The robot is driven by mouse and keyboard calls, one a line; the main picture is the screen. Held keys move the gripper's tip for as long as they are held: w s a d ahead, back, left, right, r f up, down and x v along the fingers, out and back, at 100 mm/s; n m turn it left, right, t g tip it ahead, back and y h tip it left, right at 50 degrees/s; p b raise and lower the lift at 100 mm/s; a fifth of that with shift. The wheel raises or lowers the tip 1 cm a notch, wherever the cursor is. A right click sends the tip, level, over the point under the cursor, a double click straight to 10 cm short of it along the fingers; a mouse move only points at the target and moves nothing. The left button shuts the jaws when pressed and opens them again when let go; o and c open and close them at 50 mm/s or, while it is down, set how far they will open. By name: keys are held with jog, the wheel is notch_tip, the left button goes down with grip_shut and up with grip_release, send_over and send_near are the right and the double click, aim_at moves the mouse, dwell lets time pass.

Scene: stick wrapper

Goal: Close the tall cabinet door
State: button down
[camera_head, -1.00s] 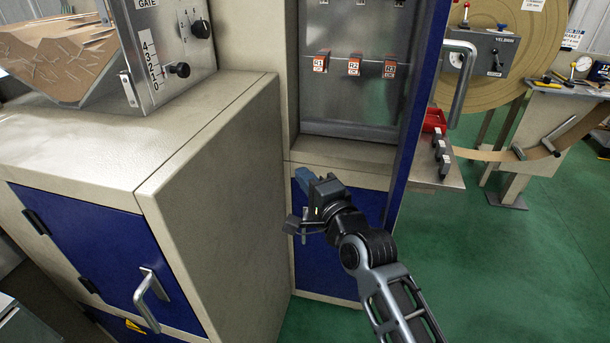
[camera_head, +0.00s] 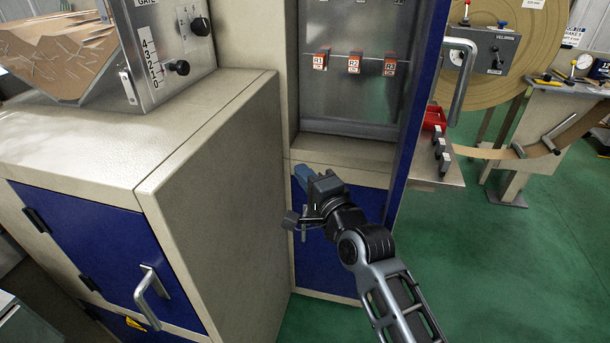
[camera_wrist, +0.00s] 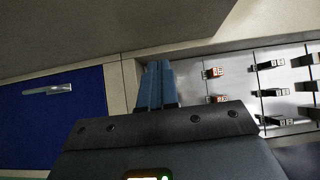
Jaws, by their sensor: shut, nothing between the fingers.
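The tall cabinet (camera_head: 345,152) stands in the middle of the head view, with its upper compartment exposed. Its blue door (camera_head: 416,120) stands open on the right, seen nearly edge-on, with a metal handle (camera_head: 460,80) on its right side. My gripper (camera_head: 301,174) is in front of the cabinet's lower left part, left of the open door and apart from it. Its blue fingers are together and empty. In the wrist view the gripper (camera_wrist: 156,82) points toward the cabinet front, between the lower blue panel and the open compartment.
A lower beige cabinet (camera_head: 215,165) with a blue door (camera_head: 95,255) stands close on the left. Inside the tall cabinet are several red-labelled switches (camera_head: 354,63). A blue lower panel (camera_head: 335,265) sits beneath the compartment. Green floor (camera_head: 500,265) is clear at the right.

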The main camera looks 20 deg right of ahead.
dwell(0.8)
jog(key=s+d+f+n+g+b, duration=0.1)
jog(key=s+d+f, duration=0.15)
jog(key=s, duration=0.55)
jog(key=s+d+f+g+h+b, duration=0.15)
jog(key=s+f, duration=0.25)
jog(key=s, duration=0.4)
jog(key=s+d+f+n+g+b, duration=0.1)
jog(key=s+d+f+b, duration=0.2)
jog(key=s, duration=0.4)
jog(key=w+d+r+n+t+y+b, duration=0.1)
jog(key=w+d+r+t+y+b, duration=0.2)
jog(key=d+r+y, duration=0.55)
jog(key=s+d+r+n+g+y+b, duration=0.3)
jog(key=s+d+r+n+g+y, duration=0.35)
jog(key=r, duration=0.45)
jog(key=w+a+t+h+p, duration=0.1)
jog(key=w+a, duration=0.7)
jog(key=a, duration=0.1)
jog(key=shift+a+f+m+h, duration=0.15)
jog(key=shift+a+m+h, duration=0.05)
jog(key=shift+m+h, duration=0.2)
